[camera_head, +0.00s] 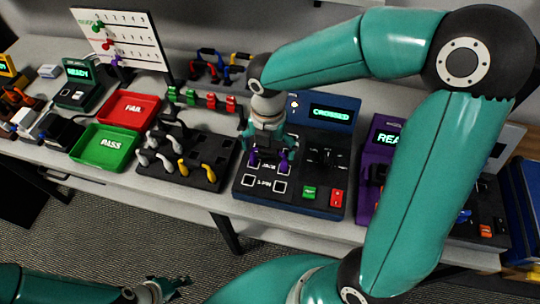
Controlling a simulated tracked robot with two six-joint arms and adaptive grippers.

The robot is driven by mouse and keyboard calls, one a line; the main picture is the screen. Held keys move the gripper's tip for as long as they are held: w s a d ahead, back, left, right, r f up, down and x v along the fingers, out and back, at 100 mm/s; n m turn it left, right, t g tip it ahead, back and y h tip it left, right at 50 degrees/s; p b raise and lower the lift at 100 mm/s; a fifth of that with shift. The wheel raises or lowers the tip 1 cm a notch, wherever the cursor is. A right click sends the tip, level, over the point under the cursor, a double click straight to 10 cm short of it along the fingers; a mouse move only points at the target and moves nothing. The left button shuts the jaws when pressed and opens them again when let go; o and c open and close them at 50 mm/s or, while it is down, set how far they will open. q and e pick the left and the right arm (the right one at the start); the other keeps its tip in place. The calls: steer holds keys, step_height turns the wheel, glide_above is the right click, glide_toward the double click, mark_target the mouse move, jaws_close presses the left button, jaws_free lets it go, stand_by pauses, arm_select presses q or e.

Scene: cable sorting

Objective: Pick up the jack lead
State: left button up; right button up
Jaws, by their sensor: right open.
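A lead with purple plugs (254,158) sits at the row marked JACK on the blue tester (311,195); it appears to be the jack lead. Its middle is largely hidden by my gripper. The tester's display reads CROSSED. My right gripper (268,150) points down over this lead, open, with its fingers close to the purple plugs. Whether it touches the lead is hard to tell. My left gripper (172,286) is low at the bottom of the view, in front of the bench and away from the lead. Its finger opening is unclear.
A black rack (207,182) with grey and yellow plugs stands left of the tester. Further left are a red FAIL tray (130,95) and a green PASS tray (103,132). A purple tester (382,140) stands to the right, partly behind my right arm. More leads hang behind.

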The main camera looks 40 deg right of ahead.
steer(key=shift+f, duration=0.65)
steer(key=c, duration=1.1)
steer(key=shift+r, duration=0.1)
steer(key=shift+r, duration=0.1)
step_height(320, 180, up, 23)
steer(key=p, duration=0.3)
steer(key=shift+w+f, duration=0.1)
steer(key=shift+f, duration=0.1)
